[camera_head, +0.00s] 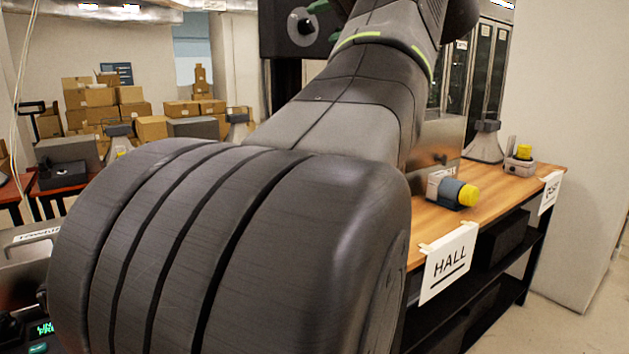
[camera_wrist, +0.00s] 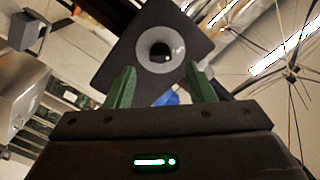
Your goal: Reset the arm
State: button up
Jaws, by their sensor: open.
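My arm fills the middle of the head view and reaches up and away. My gripper (camera_head: 326,22) is partly cut off at the top edge there, with bits of its green fingers showing. In the wrist view my gripper (camera_wrist: 161,88) is open, its two green fingers well apart with nothing held between them. Beyond the fingers is a dark square box with a grey ring and round centre, like a speaker (camera_wrist: 181,50). The speaker (camera_head: 274,32) also shows behind the gripper in the head view. I cannot tell the gap between them.
A wooden-topped table (camera_head: 502,198) at right bears a grey device with a yellow end (camera_head: 455,190), and a yellow-topped device (camera_head: 520,160) farther back. A HALL sign (camera_head: 449,261) hangs on its front. Cardboard boxes (camera_head: 100,97) are stacked at the back left. A white pillar stands far right.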

aim_at(310, 24)
jog(key=shift+v, duration=4.35)
jog(key=p+x, duration=0.1)
jog(key=x, duration=1.3)
jog(key=shift+r+m+p, duration=0.25)
jog(key=shift+m+p, duration=0.35)
jog(key=shift+p, duration=0.2)
jog(key=shift+s+d+r+m+p, duration=0.1)
jog(key=shift+s+m+p, duration=0.1)
jog(key=shift+m+p, duration=0.7)
jog(key=m+p, duration=0.5)
jog(key=m, duration=0.1)
jog(key=shift+f+m+p, duration=0.2)
jog(key=shift+m+p, duration=0.45)
jog(key=shift+m, duration=0.05)
jog(key=shift+f, duration=0.1)
